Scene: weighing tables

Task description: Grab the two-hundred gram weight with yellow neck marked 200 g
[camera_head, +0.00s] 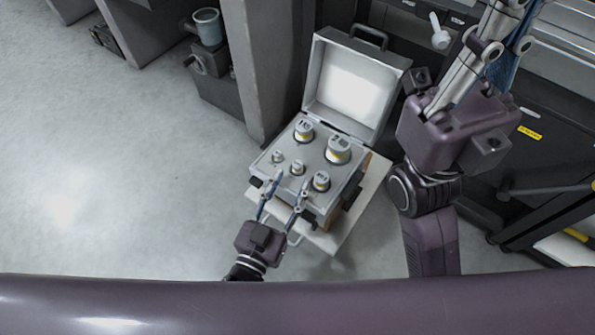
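An open weight case (262,174) holds several metal weights with yellow necks. The smallest weights are one in the middle of the front part (297,168) and one at the left (277,157); their markings are too small to read, so I cannot tell for certain which is 200 g. A mid-sized weight (321,181) sits to the right. My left gripper (289,181) is open and empty, its fingers reaching over the case's front edge, tips just short of the middle small weight. My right gripper (490,55) is raised at upper right, its finger opening unclear.
Two larger weights (338,150) (304,131) stand behind the small ones. The raised case lid (350,82) blocks the back. The case rests on a pale tabletop (361,205). A grey pillar (262,65) is behind left; dark cabinets stand right. Floor at left is clear.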

